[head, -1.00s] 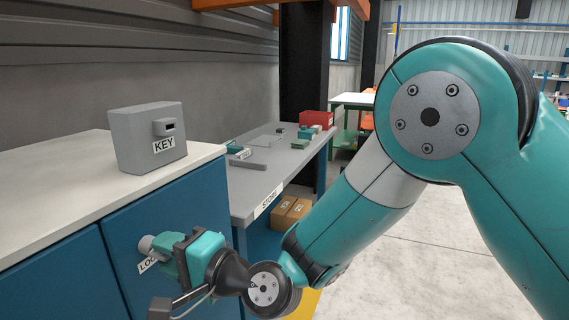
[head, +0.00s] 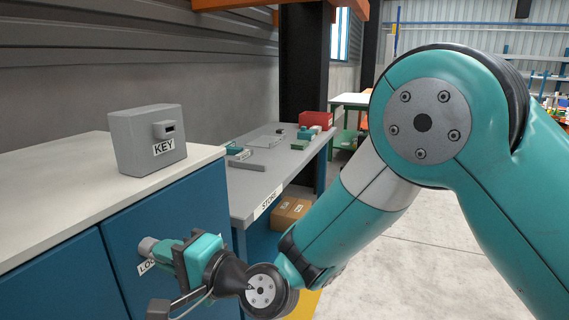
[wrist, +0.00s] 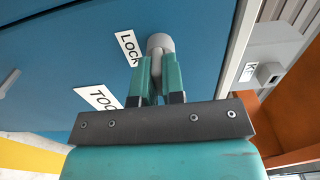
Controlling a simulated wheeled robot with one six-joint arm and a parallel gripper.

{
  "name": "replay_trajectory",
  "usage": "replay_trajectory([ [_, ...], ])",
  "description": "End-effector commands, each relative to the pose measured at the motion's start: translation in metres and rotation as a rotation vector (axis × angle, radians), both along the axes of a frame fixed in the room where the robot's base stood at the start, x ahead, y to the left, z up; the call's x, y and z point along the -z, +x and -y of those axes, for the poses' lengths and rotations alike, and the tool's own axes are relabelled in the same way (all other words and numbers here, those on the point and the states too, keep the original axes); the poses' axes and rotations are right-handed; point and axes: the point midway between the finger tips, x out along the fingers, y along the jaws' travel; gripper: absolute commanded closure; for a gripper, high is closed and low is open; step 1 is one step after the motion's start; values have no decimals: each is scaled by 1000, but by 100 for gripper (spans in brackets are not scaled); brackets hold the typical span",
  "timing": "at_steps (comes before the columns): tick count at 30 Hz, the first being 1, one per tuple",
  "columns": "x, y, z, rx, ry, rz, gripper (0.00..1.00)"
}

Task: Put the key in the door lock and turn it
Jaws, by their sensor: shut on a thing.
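The grey round lock (head: 147,246) sits on the blue cabinet door beside a LOCK label. It also shows in the wrist view (wrist: 160,42), just beyond my fingertips. My gripper (head: 168,255) is right at the lock, its two teal fingers (wrist: 157,75) close together and pointing at the lock face. It is shut on the key, which is mostly hidden between the fingers and against the lock; how deep it sits I cannot tell. The grey KEY holder (head: 146,141) stands on the white cabinet top, its dark slot showing no key.
The blue cabinet door (wrist: 65,50) carries a TOOLS label (wrist: 99,97) and a pale handle at the left edge. The cabinet's white top (head: 60,210) overhangs above my gripper. A grey bench (head: 262,185) with small items and a red box stands behind. Open floor lies right.

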Motion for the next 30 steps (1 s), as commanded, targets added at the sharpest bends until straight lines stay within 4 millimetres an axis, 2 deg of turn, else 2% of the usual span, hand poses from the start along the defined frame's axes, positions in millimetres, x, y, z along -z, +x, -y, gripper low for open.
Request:
replay_trajectory([
  [13,-2,1,-2,-1,10,-10,100],
  [30,-4,1,-3,-2,88,-196,100],
])
